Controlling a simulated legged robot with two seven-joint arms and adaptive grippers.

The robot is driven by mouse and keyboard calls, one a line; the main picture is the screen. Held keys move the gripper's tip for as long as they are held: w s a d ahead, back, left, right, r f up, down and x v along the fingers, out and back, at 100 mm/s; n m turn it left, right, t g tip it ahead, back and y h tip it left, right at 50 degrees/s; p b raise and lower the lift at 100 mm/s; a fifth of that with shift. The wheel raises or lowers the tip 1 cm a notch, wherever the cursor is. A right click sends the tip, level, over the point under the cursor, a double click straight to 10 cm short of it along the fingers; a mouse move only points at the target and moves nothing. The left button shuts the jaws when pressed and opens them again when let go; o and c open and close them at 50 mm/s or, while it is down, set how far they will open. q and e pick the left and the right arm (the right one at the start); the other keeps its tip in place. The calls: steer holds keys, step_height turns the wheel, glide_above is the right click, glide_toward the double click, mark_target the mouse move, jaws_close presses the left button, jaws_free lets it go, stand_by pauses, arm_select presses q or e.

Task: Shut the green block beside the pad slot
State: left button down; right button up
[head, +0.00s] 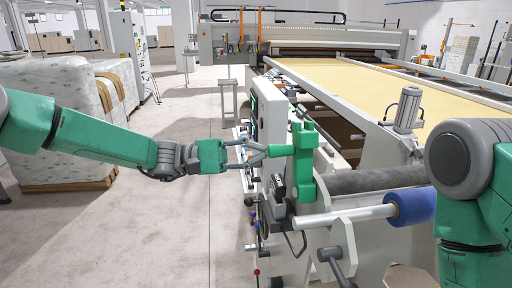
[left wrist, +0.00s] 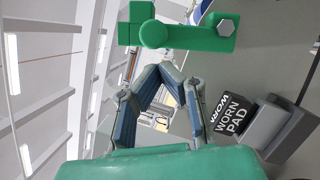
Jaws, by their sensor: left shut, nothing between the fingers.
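The green block (head: 305,168) stands upright on the near end of the machine, with a round green knob sticking out to its left. In the left wrist view the block (left wrist: 190,38) crosses the top, with the round knob and a grey hexagonal bolt. The pad slot (head: 278,190), a dark box, sits just below and left of the block; in the wrist view its face (left wrist: 232,115) reads "WORN PAD". My left gripper (head: 264,151) is shut and empty, its tips just left of the knob; contact is unclear. In the wrist view its fingertips (left wrist: 167,68) meet below the block.
A grey roller (head: 375,178) and a blue-ended bar (head: 410,206) lie right of the block. A cylinder (head: 408,108) stands behind. My right arm fills the right edge. Wrapped bales (head: 55,110) stand at left; the floor (head: 165,235) between is clear.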

mark_target(272, 152)
arm_select(q)
steer(key=x, duration=0.2)
steer(key=shift+s+d+f, duration=0.1)
steer(key=shift+d, duration=0.35)
steer(key=shift+s+a+r+m+y+b, duration=0.35)
steer(key=shift+s+a+m+y+b, duration=0.1)
steer(key=shift+m+b, duration=0.5)
steer(key=shift+s+d+r+m+y+b, duration=0.25)
steer(key=shift+s+d+m+b, duration=0.2)
steer(key=shift+m+b, duration=0.5)
steer(key=s+f+m+t+y+b, duration=0.2)
steer(key=s+m+b, duration=0.9)
steer(key=b, duration=0.9)
steer(key=d+m+t+y, duration=0.1)
steer(key=m+y, duration=0.1)
steer(key=m, duration=0.1)
steer(key=shift+s+f+m+t, duration=0.25)
steer(key=shift+m+t, duration=0.05)
steer(key=shift+m, duration=0.1)
arm_select(e)
step_height(272, 152, down, 24)
steer(key=shift+d, duration=0.35)
